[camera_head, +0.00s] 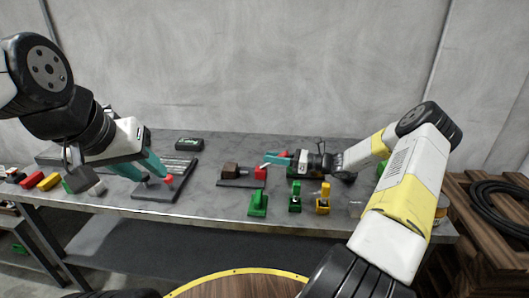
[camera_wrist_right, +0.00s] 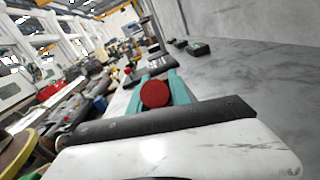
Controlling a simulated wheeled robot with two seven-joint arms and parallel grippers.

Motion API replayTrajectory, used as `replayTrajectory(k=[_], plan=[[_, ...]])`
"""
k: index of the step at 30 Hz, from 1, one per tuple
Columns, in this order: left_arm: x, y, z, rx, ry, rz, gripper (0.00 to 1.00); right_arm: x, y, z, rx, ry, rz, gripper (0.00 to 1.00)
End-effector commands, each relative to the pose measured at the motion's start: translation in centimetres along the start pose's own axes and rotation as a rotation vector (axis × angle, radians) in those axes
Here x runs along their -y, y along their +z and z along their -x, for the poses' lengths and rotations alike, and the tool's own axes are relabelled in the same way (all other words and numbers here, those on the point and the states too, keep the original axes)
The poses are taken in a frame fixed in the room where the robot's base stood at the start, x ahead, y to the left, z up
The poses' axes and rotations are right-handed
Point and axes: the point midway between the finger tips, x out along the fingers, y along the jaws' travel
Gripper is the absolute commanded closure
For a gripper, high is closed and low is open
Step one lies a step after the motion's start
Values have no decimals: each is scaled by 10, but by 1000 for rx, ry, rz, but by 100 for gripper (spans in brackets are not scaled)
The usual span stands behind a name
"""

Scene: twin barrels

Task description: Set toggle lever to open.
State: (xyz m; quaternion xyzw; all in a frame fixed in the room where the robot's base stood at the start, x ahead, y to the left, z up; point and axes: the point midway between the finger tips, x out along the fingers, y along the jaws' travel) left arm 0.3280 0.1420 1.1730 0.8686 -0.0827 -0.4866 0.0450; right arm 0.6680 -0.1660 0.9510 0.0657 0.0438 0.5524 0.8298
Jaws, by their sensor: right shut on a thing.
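My right gripper (camera_head: 268,159) has teal fingers and points left above the table. In the right wrist view its fingers (camera_wrist_right: 158,92) are shut on a round red knob (camera_wrist_right: 155,94). What the knob joins to is hidden there, so I cannot tell for sure that it is the toggle lever. Just below this gripper in the head view, a dark base (camera_head: 235,184) carries a brown block (camera_head: 230,170) and a red part (camera_head: 260,173). My left gripper (camera_head: 153,177) is open, its teal fingers apart, close to a dark plate with a small red knob (camera_head: 169,180).
Green parts (camera_head: 258,204) (camera_head: 295,198) and a yellow part (camera_head: 323,200) stand near the table's (camera_head: 205,208) front edge. Red and yellow pieces (camera_head: 48,182) lie at the far left. A dark green box (camera_head: 189,144) sits at the back. Wooden crates (camera_head: 490,220) stand at the right.

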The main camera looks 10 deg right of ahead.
Motion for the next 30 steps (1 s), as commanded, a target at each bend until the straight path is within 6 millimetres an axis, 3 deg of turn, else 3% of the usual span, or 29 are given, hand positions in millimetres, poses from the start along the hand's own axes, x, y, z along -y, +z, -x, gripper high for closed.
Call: replayTrajectory(k=[11, 30], plan=[[0, 0, 0, 0, 0, 0, 64, 0, 5, -4, -97, -17, 14, 100], [0, 0, 0, 0, 0, 0, 64, -6, 18, -40, -638, -102, 86, 100]])
